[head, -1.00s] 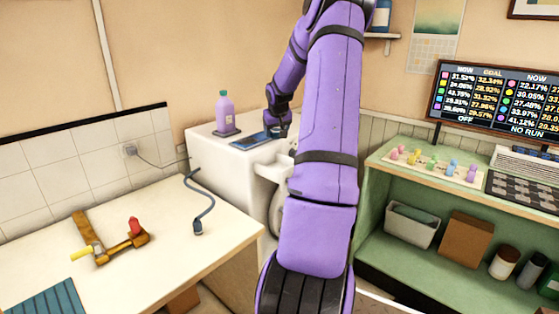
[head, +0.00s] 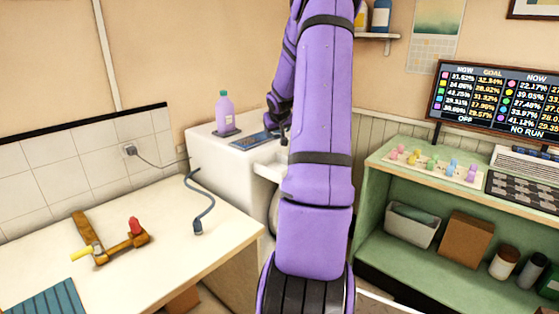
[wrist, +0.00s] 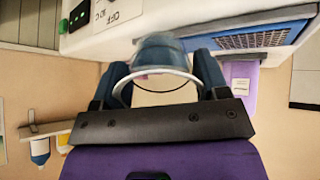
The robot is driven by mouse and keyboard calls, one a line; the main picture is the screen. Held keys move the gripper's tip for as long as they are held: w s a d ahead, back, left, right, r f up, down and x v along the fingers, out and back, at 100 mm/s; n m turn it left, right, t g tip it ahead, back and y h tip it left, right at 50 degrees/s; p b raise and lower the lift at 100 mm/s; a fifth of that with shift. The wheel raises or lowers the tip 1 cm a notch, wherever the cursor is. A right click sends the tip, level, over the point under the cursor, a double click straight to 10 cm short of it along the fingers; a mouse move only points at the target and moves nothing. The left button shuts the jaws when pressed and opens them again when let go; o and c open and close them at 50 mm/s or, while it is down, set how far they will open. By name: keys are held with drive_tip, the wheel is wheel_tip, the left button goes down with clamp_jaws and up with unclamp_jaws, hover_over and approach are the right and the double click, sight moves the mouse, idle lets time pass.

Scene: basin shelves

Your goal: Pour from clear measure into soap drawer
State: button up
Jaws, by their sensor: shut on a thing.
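In the wrist view my gripper (wrist: 165,83) is shut on the clear measure (wrist: 158,52), with a dark finger on each side. Its pale round rim faces the camera and its bluish body lies beyond. I cannot tell the liquid level or any pouring. In the head view my gripper is mostly hidden behind my purple arm, near the white washing machine's front top edge. The soap drawer (head: 268,171) looks like the white part jutting from the machine (head: 225,180), partly hidden by my arm. The measure is not visible in the head view.
A purple bottle (head: 225,112) and a blue mesh tray (head: 254,140) sit on the machine top. A pale worktop (head: 160,240) with a grey hose (head: 207,212) stands left. A green shelf unit (head: 375,190) stands right. The machine's control panel (wrist: 118,12) shows in the wrist view.

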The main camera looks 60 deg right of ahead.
drive_tip(key=shift+a+f+t+h, duration=0.2)
drive_tip(key=shift+f+t+h, duration=0.1)
drive_tip(key=shift+h, duration=0.1)
idle(1.0)
drive_tip(key=shift+s, duration=0.15)
idle(0.8)
drive_tip(key=shift+s+a+r+t+h, duration=0.15)
drive_tip(key=shift+r+t+h, duration=0.25)
drive_tip(key=shift+t+h, duration=0.55)
drive_tip(key=shift+s+a+r+t+h, duration=0.1)
drive_tip(key=shift+r+t+h, duration=0.25)
drive_tip(key=shift+t+h, duration=0.55)
idle(0.5)
drive_tip(key=shift+r+g+h, duration=0.1)
drive_tip(key=shift+g+h, duration=0.15)
drive_tip(key=shift+h, duration=0.1)
drive_tip(key=shift+s+a+r+t+h, duration=0.3)
drive_tip(key=shift+a+r+h, duration=0.1)
drive_tip(key=shift+r, duration=0.1)
drive_tip(key=shift+s+a+r+t+h, duration=0.25)
drive_tip(key=shift+a+r+t+h, duration=0.05)
drive_tip(key=shift+a+r, duration=0.15)
drive_tip(key=shift+s+a+r+t+h, duration=0.15)
drive_tip(key=shift+t+h, duration=0.3)
drive_tip(key=shift+h, duration=0.15)
drive_tip(key=shift+s+a+r+t+h, duration=0.1)
drive_tip(key=shift+a+t+h, duration=0.05)
drive_tip(key=shift+t+h, duration=0.4)
